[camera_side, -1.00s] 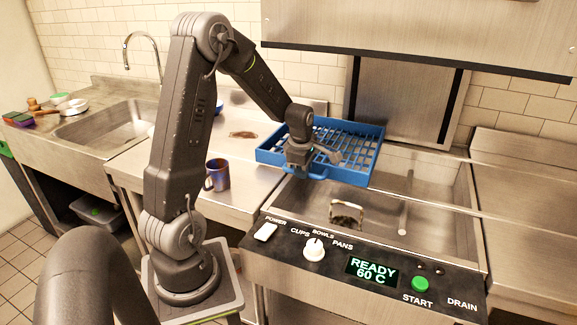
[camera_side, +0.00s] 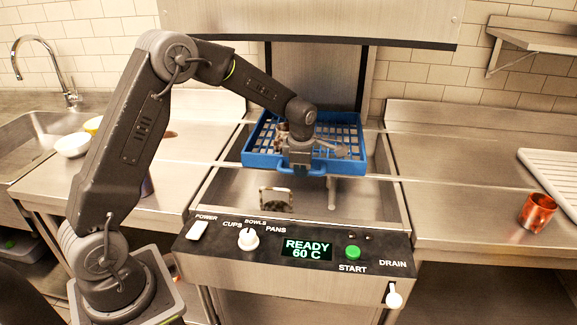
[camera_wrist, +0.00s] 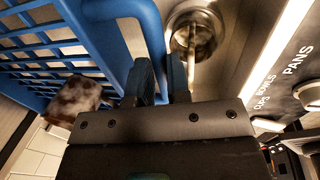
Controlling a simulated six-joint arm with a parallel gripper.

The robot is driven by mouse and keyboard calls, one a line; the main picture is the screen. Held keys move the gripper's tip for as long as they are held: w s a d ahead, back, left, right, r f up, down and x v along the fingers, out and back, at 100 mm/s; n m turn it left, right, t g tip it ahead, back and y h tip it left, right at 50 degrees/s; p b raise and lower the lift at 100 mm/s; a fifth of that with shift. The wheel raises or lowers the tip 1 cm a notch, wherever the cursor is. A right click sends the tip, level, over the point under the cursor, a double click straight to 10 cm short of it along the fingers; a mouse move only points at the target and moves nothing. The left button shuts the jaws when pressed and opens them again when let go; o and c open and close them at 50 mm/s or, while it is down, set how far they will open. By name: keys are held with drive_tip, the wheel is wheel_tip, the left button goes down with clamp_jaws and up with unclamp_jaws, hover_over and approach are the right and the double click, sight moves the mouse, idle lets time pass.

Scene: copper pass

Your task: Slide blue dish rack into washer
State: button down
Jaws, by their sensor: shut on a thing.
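The blue dish rack (camera_side: 345,130) lies flat over the open bay of the washer (camera_side: 225,190), towards its back, under the raised hood (camera_side: 310,22). My gripper (camera_side: 300,168) is at the rack's front side, shut on its handle. In the wrist view my gripper's fingers (camera_wrist: 161,80) close at the blue handle (camera_wrist: 145,22), with the rack's grid (camera_wrist: 40,50) at the left. A brown-and-white blotched item (camera_wrist: 78,98) shows beside the rack in the wrist view; whether it is inside is unclear. My wrist hides part of the rack in the side view.
The washer's front panel (camera_side: 290,245) has a dial, START button and a display reading READY 60 C. A copper cup (camera_side: 537,213) and a white ribbed tray (camera_side: 555,170) are on the right counter.

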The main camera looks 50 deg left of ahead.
drive_tip(key=shift+w+d, duration=0.15)
drive_tip(key=shift+d, duration=0.05)
drive_tip(key=c, duration=1.1)
unclamp_jaws()
drive_tip(key=shift+a, duration=0.1)
